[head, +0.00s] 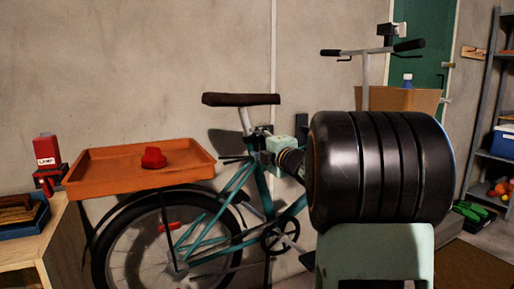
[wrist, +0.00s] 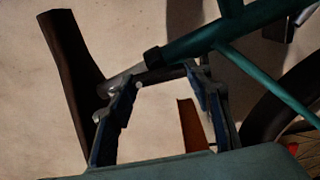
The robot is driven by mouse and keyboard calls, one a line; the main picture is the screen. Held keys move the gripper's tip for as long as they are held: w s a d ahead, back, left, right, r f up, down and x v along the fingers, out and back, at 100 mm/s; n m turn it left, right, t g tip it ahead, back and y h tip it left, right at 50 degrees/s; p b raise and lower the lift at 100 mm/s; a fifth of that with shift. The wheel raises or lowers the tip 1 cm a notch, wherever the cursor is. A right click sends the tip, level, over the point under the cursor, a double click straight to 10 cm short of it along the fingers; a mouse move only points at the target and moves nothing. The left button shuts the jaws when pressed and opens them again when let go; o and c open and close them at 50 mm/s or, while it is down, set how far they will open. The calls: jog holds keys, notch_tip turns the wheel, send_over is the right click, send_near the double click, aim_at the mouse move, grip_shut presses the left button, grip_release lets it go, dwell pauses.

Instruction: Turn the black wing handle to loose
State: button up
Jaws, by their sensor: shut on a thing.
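The teal bicycle (head: 236,185) stands along the wall with its brown saddle (head: 240,99) on a grey seat post (head: 246,121). My gripper (head: 258,141) is at the seat clamp, below the saddle. In the wrist view, the two fingers of my gripper (wrist: 164,78) stand on either side of the black wing handle (wrist: 168,74), shut on it beside the frame tube. The saddle also shows in the wrist view (wrist: 72,65). The handle is dark and partly hidden by the fingers, so its exact angle cannot be told. In the head view, my arm and the clamp parts hide it.
An orange tray (head: 110,189) with a red object (head: 153,158) sits over the rear wheel. A wooden bench (head: 30,250) stands at the left. A cardboard box (head: 425,100) and metal shelves (head: 480,100) stand at the right. The wall is close behind the bicycle.

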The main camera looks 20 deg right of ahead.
jog(key=shift+n, duration=0.5)
jog(key=o, duration=1.2)
jog(key=shift+c, duration=0.2)
jog(key=shift+s, duration=0.1)
jog(key=s, duration=1.1)
jog(key=shift+s+d, duration=0.2)
jog(key=shift+s, duration=0.2)
